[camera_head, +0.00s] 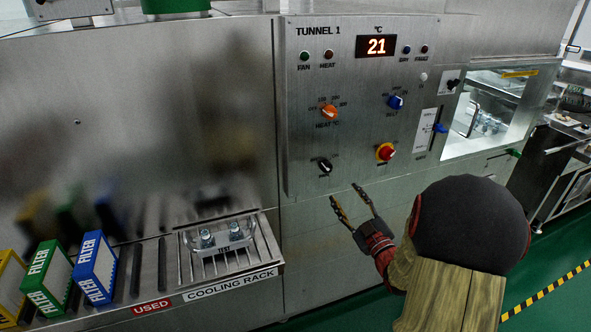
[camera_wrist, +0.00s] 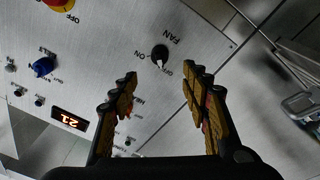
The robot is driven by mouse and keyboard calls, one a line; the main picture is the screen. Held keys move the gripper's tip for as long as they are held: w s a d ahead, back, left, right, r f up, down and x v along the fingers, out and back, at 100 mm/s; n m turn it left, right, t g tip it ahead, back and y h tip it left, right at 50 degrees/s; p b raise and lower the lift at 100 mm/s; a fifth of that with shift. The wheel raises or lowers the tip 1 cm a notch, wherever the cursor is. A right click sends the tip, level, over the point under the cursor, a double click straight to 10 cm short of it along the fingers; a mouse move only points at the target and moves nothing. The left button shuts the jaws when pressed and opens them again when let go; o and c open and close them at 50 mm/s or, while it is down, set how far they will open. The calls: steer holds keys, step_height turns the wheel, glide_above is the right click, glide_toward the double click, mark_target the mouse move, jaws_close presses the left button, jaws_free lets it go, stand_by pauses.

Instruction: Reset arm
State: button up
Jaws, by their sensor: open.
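My gripper (camera_head: 350,207) is open and empty in front of the machine's steel front, below the control panel (camera_head: 365,80) labelled TUNNEL 1. In the wrist view my gripper's two fingers (camera_wrist: 158,82) stand apart, with the black FAN knob (camera_wrist: 160,54) beyond and between their tips. In the head view the same black knob (camera_head: 325,165) sits above and left of the fingertips, apart from them. The panel also has an orange heat knob (camera_head: 329,111), a blue knob (camera_head: 395,102) and a red knob on yellow (camera_head: 386,152). The display (camera_head: 376,46) reads 21.
A cooling rack (camera_head: 265,245) at the lower middle holds a clear TEST tray (camera_head: 222,241) with metal parts. Yellow, green and blue FILTER boxes (camera_head: 95,268) stand at the lower left. A tunnel opening (camera_head: 490,110) is at the right. The green floor (camera_head: 555,265) shows lower right.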

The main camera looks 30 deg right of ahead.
steer(key=s+d+f+m+g+h, duration=0.1)
steer(key=s+d+f+m+g, duration=0.1)
steer(key=f+g, duration=0.3)
steer(key=s+d+f+m+g+h, duration=0.1)
steer(key=s+d+f+m+g, duration=0.15)
steer(key=f, duration=0.55)
steer(key=s+a+f+m+g, duration=0.2)
steer(key=s+f+m+g, duration=0.1)
steer(key=s+g, duration=0.35)
steer(key=s+a+r+n+y+p, duration=0.1)
steer(key=s+a+r+y, duration=0.1)
steer(key=a+r, duration=0.5)
steer(key=s+a+r+n+y+p, duration=0.1)
steer(key=a+r, duration=0.7)
steer(key=a, duration=0.9)
steer(key=s+a+r+n+y+p, duration=0.1)
steer(key=s+a+r+y, duration=0.2)
steer(key=a+r, duration=0.5)
steer(key=s+a, duration=0.1)
steer(key=a, duration=0.3)
steer(key=shift+s+a+t, duration=0.3)
steer(key=shift+a, duration=0.05)
